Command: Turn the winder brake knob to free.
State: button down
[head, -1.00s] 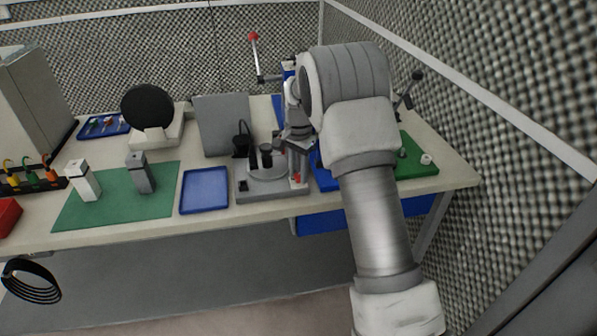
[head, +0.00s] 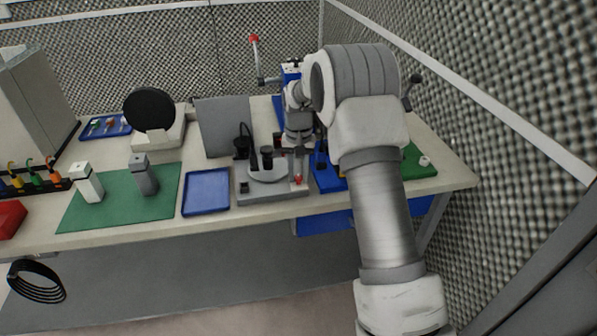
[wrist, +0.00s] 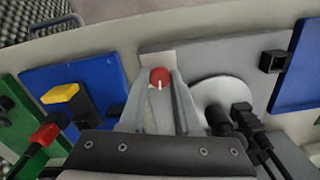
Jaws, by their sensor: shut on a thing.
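The red winder brake knob (wrist: 160,78) has a white pointer line and sits near the edge of the grey winder base (wrist: 190,58). In the wrist view the pointer runs roughly up and down the picture. My gripper (wrist: 160,88) is shut on the knob, with one finger on each side of it. In the head view the red knob (head: 298,180) shows small at the front right of the base (head: 255,193), below my gripper (head: 299,168). The fingers are small there, and the knob's markings cannot be read.
A pale round plate (head: 268,172) and black parts stand on the base left of my gripper. A blue tray (head: 206,191) lies to the left. A blue fixture with a yellow block (wrist: 62,93) is close on the other side. Foam walls (head: 510,110) close off the right.

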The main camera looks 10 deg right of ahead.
aim_at(298, 176)
jog(key=n+p, duration=0.1)
jog(key=n, duration=0.4)
jog(key=shift+r, duration=0.1)
jog(key=n+p, duration=0.1)
jog(key=n, duration=0.4)
jog(key=shift+n, duration=0.4)
jog(key=c, duration=0.6)
grip_release()
notch_tip(298, 176, up, 17)
jog(key=p, duration=0.1)
jog(key=shift+r, duration=0.15)
